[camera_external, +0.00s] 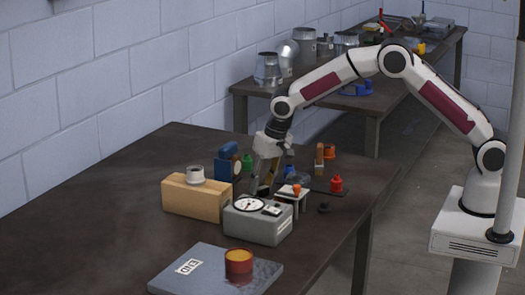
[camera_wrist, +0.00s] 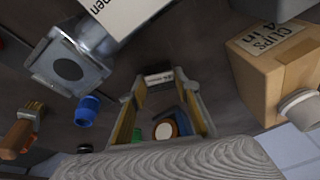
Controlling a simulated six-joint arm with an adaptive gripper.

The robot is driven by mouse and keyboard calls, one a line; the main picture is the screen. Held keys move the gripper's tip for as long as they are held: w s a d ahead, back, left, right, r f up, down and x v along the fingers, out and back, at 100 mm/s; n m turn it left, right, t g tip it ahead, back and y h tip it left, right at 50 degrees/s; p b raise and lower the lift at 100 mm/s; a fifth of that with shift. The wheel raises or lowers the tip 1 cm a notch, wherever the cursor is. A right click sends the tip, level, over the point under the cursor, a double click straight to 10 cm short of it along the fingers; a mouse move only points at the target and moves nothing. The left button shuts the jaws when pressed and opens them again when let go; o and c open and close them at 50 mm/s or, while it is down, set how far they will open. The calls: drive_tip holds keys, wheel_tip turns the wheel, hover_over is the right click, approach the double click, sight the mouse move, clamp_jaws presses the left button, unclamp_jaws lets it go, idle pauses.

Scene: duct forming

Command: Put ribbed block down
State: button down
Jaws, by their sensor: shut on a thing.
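My gripper (camera_external: 261,188) points down over the dark workbench, just behind the grey box with a dial and to the right of the cardboard box. In the wrist view the two yellow-padded fingers (camera_wrist: 159,82) nearly meet at their tips.
The cardboard clips box (camera_external: 196,198) carries a pale collar (camera_external: 195,174). The dial box (camera_external: 258,221) stands close in front of my gripper. The bench's left side (camera_external: 110,200) is clear.

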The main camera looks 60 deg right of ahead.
drive_tip(key=shift+f, duration=0.35)
drive_tip(key=c, duration=1.5)
unclamp_jaws()
drive_tip(key=shift+f, duration=0.15)
drive_tip(key=v, duration=1.2)
drive_tip(key=shift+r, duration=0.2)
